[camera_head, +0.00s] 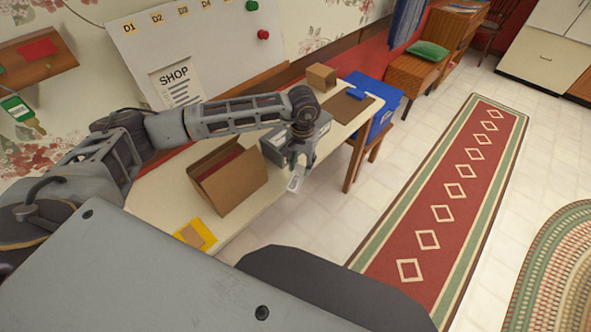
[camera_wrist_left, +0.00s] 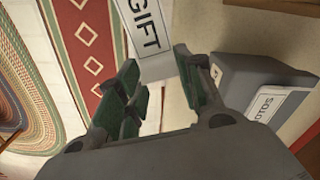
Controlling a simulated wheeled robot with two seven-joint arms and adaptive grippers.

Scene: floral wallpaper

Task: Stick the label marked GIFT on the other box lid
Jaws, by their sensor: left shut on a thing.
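My left gripper (camera_head: 297,163) is shut on the white label marked GIFT (camera_head: 294,184). The label hangs below the fingers, near the table's front edge in the head view. In the left wrist view the GIFT label (camera_wrist_left: 148,35) sticks out past the fingertips (camera_wrist_left: 158,68). A grey box (camera_head: 272,153) stands on the table just behind the gripper, partly hidden by it. In the left wrist view the grey box (camera_wrist_left: 245,75) bears a white label ending in "OTOS" (camera_wrist_left: 268,104). My right gripper is not in view.
On the table (camera_head: 155,205) are an open cardboard box (camera_head: 240,185), a yellow packet (camera_head: 204,230) and a small brown box (camera_head: 321,77). A brown board (camera_head: 347,106) lies at the far end, beside a blue bin (camera_head: 387,120). A board with a SHOP list (camera_head: 177,83) leans behind.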

